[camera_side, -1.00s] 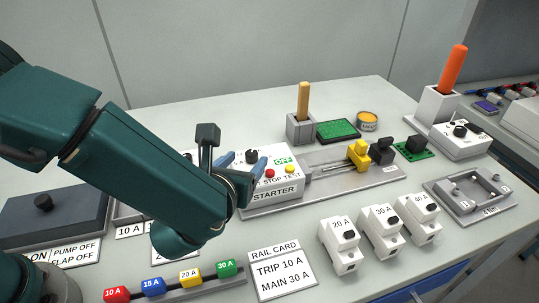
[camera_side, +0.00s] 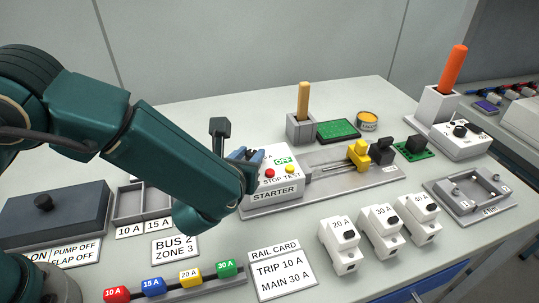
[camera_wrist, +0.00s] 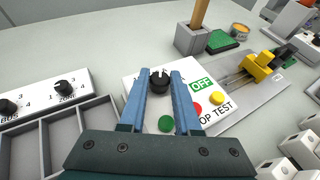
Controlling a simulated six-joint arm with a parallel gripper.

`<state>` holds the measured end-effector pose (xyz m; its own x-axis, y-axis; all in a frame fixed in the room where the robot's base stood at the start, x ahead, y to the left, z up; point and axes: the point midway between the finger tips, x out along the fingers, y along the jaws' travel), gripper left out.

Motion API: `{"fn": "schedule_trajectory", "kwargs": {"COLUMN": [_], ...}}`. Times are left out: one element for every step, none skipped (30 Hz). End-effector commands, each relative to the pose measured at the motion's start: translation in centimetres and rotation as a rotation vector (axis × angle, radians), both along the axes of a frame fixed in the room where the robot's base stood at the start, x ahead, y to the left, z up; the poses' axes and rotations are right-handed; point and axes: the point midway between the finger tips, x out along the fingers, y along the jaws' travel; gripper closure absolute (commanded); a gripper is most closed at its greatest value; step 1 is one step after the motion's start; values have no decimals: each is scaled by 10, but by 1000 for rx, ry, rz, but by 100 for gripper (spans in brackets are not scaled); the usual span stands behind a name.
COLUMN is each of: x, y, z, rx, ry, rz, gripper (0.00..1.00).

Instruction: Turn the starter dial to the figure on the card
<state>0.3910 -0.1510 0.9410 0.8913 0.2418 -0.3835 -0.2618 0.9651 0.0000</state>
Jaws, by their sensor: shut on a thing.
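The starter (camera_side: 277,185) is a white box with a green OFF window, a red STOP and a yellow TEST button. Its black dial (camera_wrist: 159,82) shows in the wrist view, with a white pointer line toward the top. My gripper (camera_wrist: 160,78) has its two blue fingers on either side of the dial, shut on it. In the side view, my gripper (camera_side: 246,155) is over the starter's left part and hides much of the dial. The rail card (camera_side: 280,272) reads TRIP 10 A and MAIN 30 A.
A grey rail (camera_side: 345,180) with yellow and black parts runs right of the starter. White breakers (camera_side: 340,246) stand in front. A compartment tray (camera_side: 145,199) and a BUS and ZONE dial panel (camera_wrist: 40,97) lie to the left. Coloured plugs (camera_side: 190,278) line the front.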

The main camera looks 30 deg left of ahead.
Motion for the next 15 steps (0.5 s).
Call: {"fn": "schedule_trajectory", "kwargs": {"x": [0, 0, 0, 0, 0, 0, 1, 1, 1, 1, 1, 1, 1, 2, 2], "y": [-1, -1, -1, -1, -2, -2, -2, -3, -3, -3, -3, -4, -4, -4, -4], "z": [0, 0, 0, 0, 0, 0, 0, 0, 0, 0, 0, 0, 0, 0, 0], "rx": [-1, 0, 0, -1, -1, -1, -3, -2, -3, -2, -3, -3, -3, -4, -2], "ry": [-1, -1, -1, -1, -2, -1, -2, -3, -3, -2, -4, -3, -3, -2, -3], "rz": [4, 9, 17, 26, 35, 51, 63, 78, 99, 116, 134, 158, 177, 196, 220], "gripper": [100, 100, 100, 100, 100, 100, 100, 100, 100, 100, 100, 100, 100, 100, 100]}}
